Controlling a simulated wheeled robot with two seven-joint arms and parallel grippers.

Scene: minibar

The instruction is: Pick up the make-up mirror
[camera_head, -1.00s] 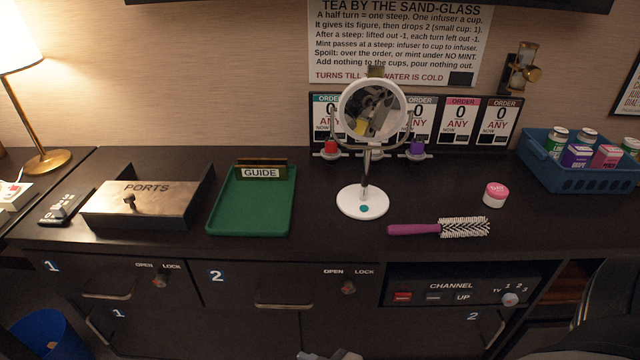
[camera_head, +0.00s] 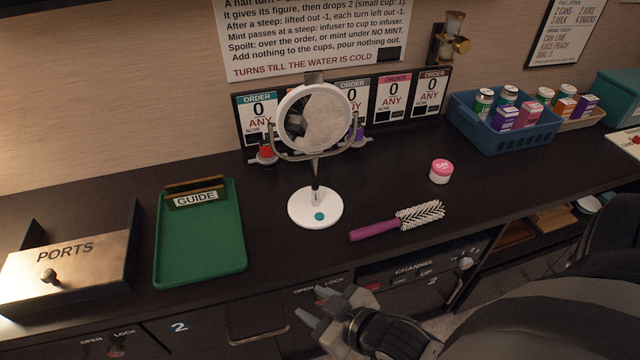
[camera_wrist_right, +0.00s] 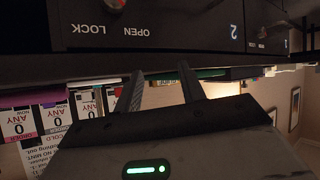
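The make-up mirror (camera_head: 315,118) stands upright on the dark counter in the middle of the head view. It has a round white-rimmed glass in a grey fork, a thin stem and a round white base (camera_head: 302,212) with a teal dot. My right gripper (camera_head: 308,302) is in front of the counter's front edge, below and apart from the mirror. Its two fingers are spread with nothing between them; they also show in the right wrist view (camera_wrist_right: 161,68). The mirror cannot be made out in the wrist view. My left gripper is not in view.
A blue basket (camera_head: 520,140) is farther right.

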